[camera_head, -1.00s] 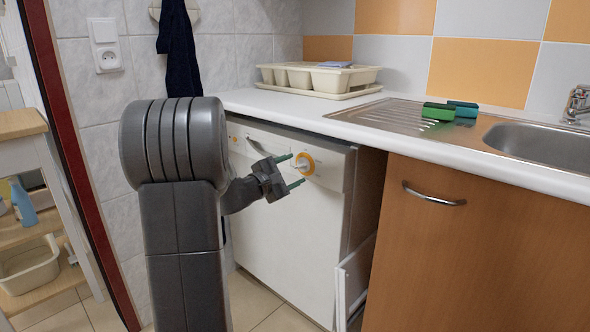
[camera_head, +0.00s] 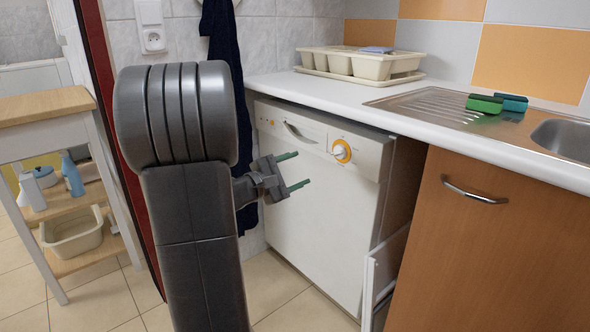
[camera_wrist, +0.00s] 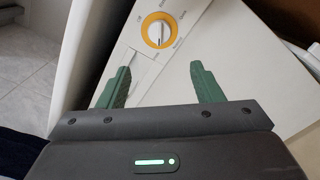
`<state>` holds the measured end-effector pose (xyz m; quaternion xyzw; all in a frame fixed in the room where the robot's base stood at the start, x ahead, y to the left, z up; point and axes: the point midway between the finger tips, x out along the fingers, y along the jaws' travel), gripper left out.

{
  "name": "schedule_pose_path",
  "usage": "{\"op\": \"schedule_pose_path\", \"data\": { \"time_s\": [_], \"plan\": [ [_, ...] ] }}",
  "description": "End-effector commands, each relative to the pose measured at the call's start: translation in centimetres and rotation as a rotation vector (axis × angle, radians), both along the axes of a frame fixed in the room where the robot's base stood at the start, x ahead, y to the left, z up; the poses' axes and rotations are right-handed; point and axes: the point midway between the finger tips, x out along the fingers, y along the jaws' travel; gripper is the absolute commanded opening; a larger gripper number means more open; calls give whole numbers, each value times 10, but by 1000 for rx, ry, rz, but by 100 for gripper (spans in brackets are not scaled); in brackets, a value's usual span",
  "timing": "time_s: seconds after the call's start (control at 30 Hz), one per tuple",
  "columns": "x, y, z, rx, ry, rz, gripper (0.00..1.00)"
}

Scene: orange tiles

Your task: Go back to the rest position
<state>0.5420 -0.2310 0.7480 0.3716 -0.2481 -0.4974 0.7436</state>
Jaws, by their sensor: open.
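My gripper (camera_head: 297,171) is open and empty, with two green fingers apart. It is in front of the white dishwasher (camera_head: 318,222), left of and a little below its round dial (camera_head: 341,151) with a yellow-orange ring. In the wrist view the dial (camera_wrist: 159,30) is beyond the fingertips, and my gripper (camera_wrist: 158,75) touches nothing that I can see. The dishwasher door is shut. My arm is bent and covers part of the wall and floor.
A wooden-topped trolley (camera_head: 48,106) with a basin and bottles stands at the left. A white counter (camera_head: 330,91) holds a dish rack (camera_head: 360,64) and sponges (camera_head: 497,102). A brown cabinet (camera_head: 478,260) is at the right. A dark cloth (camera_head: 226,70) hangs on the wall. Tiled floor shows between trolley and dishwasher.

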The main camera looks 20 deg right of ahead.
Motion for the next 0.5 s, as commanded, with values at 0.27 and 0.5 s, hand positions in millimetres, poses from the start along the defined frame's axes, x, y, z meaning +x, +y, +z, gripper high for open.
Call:
{"op": "schedule_pose_path", "data": {
  "time_s": [0.27,0.5],
  "plan": [
    [7,-20,0,1,0,-4,60],
    [25,-63,-1,0,-2,-4,60]
  ]
}}
